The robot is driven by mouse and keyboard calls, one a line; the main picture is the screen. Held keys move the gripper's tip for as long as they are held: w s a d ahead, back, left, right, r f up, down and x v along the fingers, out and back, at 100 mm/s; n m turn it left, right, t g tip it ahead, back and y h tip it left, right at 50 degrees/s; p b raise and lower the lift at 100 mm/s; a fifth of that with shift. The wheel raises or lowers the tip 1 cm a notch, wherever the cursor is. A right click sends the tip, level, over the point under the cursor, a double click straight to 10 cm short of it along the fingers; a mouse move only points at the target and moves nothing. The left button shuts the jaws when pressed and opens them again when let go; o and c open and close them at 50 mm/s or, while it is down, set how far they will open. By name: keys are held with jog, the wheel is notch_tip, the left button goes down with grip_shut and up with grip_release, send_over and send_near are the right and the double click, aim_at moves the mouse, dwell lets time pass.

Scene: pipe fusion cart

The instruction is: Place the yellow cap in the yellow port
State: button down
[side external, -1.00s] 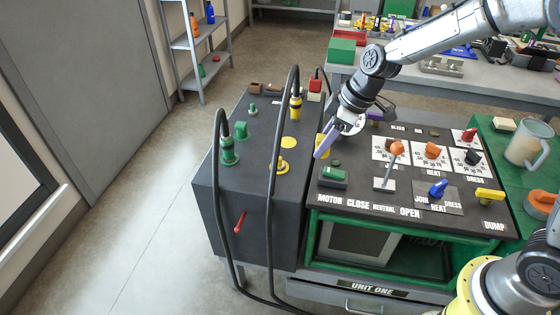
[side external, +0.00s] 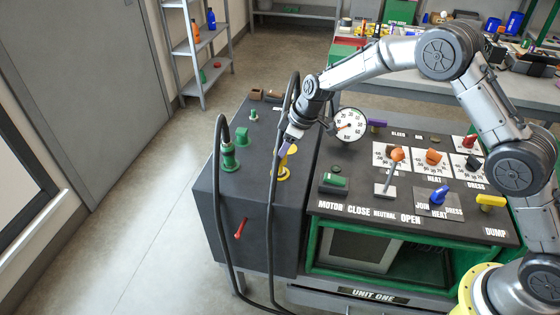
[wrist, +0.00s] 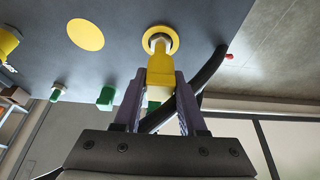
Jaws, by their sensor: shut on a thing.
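The yellow cap (wrist: 160,68) is between the purple fingers of my gripper (wrist: 158,105) in the wrist view. My gripper is shut on it. The yellow port (wrist: 174,34), a yellow ring around a pale metal fitting, lies right beyond the cap's far end. The cap overlaps the fitting in the picture; I cannot tell whether they touch. In the side view my gripper (side external: 284,146) is over the yellow port (side external: 282,173) on the dark cabinet top, with the yellow cap (side external: 291,150) beside the fingers.
A black cable (wrist: 207,74) passes close behind my fingers. A flat yellow disc (wrist: 85,34) lies left of the port in the wrist view. A green fitting (side external: 229,155) with a cable and a green cap (side external: 241,135) stand to the left. The gauge (side external: 350,125) is right of my wrist.

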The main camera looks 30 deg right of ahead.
jog(key=shift+w+a+f, duration=0.1)
jog(key=shift+w+f, duration=0.1)
jog(key=shift+f, duration=1.55)
jog(key=shift+f, duration=0.15)
jog(key=shift+c, duration=2.3)
grip_release()
jog(key=v, duration=1.2)
jog(key=shift+r, duration=0.25)
